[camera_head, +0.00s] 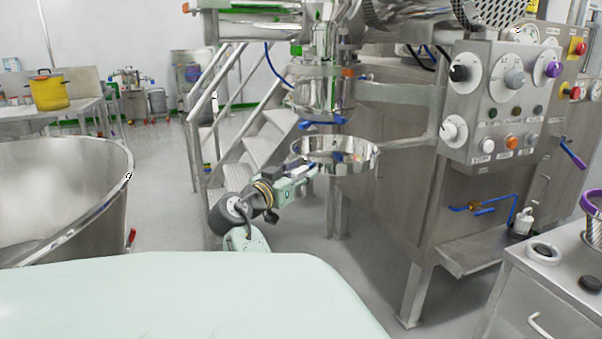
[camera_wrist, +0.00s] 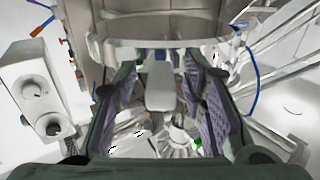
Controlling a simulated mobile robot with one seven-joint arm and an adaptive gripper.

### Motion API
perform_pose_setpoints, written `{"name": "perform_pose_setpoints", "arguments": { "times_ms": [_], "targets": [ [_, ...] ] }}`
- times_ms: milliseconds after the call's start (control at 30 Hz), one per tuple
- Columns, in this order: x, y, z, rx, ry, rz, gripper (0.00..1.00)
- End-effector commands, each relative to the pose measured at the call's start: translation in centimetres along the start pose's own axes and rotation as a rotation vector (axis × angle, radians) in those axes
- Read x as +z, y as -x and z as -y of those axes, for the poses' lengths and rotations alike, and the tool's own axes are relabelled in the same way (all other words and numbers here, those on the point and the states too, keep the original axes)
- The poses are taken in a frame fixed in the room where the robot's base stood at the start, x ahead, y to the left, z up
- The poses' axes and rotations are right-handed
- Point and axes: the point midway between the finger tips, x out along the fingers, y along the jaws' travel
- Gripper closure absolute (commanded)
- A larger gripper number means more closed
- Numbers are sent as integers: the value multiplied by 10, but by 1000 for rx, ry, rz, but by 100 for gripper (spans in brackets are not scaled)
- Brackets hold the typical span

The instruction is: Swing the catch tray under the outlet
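The catch tray (camera_head: 335,161) is a round, shallow steel pan in the middle of the head view. It shows lower than the steel outlet (camera_head: 318,98), which has a blue handle (camera_head: 323,125); I cannot tell how far out of line they are in depth. My gripper (camera_head: 309,170) is at the tray's near left side. In the wrist view the tray's curved wall (camera_wrist: 150,52) spans the top. A pale tab, seemingly the tray's handle (camera_wrist: 160,88), lies between my gripper's purple-padded fingers (camera_wrist: 162,105). The fingers stand apart with gaps on both sides of the tab.
A steel machine with a control panel (camera_head: 510,95) stands at the right. Metal steps (camera_head: 245,150) are behind my arm. A large steel bowl (camera_head: 65,195) is at the left. A bench (camera_head: 530,310) is at the front right. Open floor shows at the back left.

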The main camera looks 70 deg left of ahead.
Motion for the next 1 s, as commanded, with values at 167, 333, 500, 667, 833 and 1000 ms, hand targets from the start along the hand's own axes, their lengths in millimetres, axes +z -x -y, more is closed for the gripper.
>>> {"name": "perform_pose_setpoints", "arguments": {
  "times_ms": [167,333,500,667,833,1000],
  "targets": [
    [0,27,2,-5,-1,-2,62],
    [0,64,1,-5,-2,-1,62],
    [0,96,1,-3,-1,-1,62],
    [0,113,0,-2,-1,0,62],
    [0,117,0,0,0,0,62],
    [0,117,0,0,0,0,62]
  ]
}}
